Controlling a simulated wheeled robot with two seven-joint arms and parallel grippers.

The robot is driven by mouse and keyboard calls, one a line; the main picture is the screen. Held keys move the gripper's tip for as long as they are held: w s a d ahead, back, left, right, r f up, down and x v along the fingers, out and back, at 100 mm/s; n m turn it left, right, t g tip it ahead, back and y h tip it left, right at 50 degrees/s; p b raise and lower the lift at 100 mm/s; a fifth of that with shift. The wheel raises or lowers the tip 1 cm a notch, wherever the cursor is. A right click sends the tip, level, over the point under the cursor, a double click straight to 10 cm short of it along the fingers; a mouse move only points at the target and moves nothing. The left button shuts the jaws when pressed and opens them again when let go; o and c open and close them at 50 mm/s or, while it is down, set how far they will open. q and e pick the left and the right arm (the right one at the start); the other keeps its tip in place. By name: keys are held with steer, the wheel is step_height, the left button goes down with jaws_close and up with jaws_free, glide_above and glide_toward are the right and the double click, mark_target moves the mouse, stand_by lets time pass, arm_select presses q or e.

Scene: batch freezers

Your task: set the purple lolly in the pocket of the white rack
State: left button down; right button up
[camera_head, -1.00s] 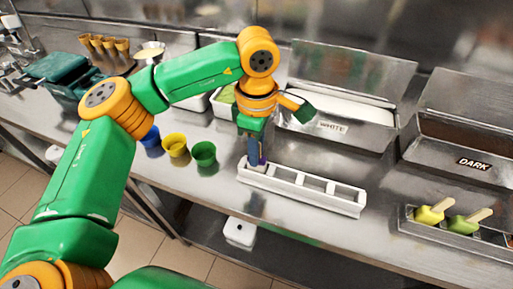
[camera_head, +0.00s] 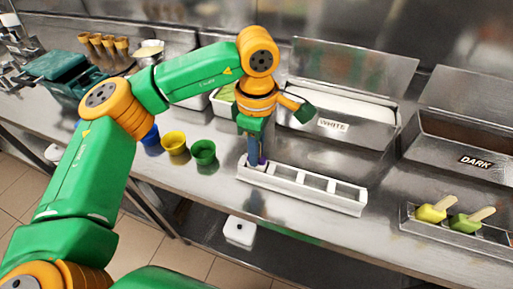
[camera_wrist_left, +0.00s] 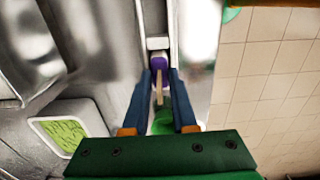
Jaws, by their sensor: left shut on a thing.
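The white rack (camera_head: 310,196) is a long narrow holder with several pockets, lying on the steel counter. My left gripper (camera_head: 257,163) points down at the rack's left end. It is shut on the stick of the purple lolly (camera_head: 263,160), mostly hidden by the fingers in the head view. In the left wrist view, the purple lolly (camera_wrist_left: 159,62) shows just beyond the fingertips of the left gripper (camera_wrist_left: 159,76), its pale stick between them. It is over or in the end pocket; I cannot tell how deep. My right gripper is not in view.
Green (camera_head: 203,152), yellow (camera_head: 174,142) and blue cups stand left of the rack. Steel tubs marked WHITE (camera_head: 334,125) and DARK (camera_head: 476,162) stand behind and right. A steel tray (camera_head: 409,221) at right holds yellow and green lollies. The counter's front edge runs close before the rack.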

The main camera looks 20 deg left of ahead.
arm_select(q)
steer(key=c, duration=0.6)
jaws_free()
steer(key=shift+c, duration=0.2)
step_height(320, 180, up, 7)
steer(key=shift+r+b, duration=0.1)
steer(key=shift+b, duration=0.25)
